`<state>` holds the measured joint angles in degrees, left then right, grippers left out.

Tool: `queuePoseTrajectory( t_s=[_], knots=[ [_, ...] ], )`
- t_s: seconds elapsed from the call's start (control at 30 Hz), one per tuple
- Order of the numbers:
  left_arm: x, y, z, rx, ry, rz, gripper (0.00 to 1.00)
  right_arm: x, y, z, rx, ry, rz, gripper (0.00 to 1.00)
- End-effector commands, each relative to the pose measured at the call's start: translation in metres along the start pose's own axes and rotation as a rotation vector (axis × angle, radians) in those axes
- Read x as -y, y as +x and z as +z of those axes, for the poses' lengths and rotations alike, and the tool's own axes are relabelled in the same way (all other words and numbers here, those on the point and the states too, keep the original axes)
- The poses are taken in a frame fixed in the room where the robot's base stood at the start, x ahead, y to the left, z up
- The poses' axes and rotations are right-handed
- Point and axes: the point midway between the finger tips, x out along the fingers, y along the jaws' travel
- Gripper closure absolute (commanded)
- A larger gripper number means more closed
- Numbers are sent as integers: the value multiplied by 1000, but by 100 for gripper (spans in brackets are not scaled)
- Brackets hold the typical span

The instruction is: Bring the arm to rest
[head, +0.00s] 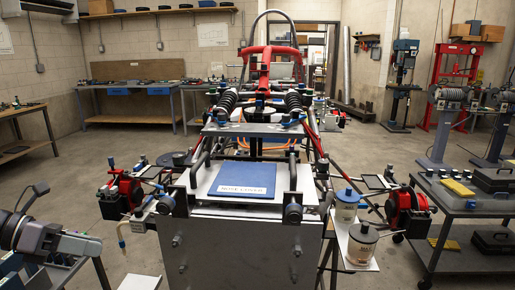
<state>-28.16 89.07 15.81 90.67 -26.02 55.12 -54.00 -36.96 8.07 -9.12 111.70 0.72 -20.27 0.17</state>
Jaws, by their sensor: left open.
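My left arm comes in at the lower left edge, and my left gripper (82,246) is at its end, low in the picture. The gripper is open and I see nothing between its fingers. It is left of the tube chassis (262,122) and appears apart from it, though the depth between them is hard to judge. My right arm and right gripper are not in view.
Red reels (122,192) flank the chassis. A tool cart (465,205) stands further right. Workbenches (135,88) line the back wall. Floor shows between them.

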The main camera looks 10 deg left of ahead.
Motion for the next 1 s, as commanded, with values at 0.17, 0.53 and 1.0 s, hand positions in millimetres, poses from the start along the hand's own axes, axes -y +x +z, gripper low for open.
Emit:
queuePoseTrajectory(
  t_s=[0.17,0.53,1.0],
  knots=[
    [-21,25,-50,246,-406,13,42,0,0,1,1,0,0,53],
    [-35,86,-162,665,-1298,9,42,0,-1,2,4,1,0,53],
    [42,200,-288,988,-2488,-51,42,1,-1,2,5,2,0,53]
  ],
)
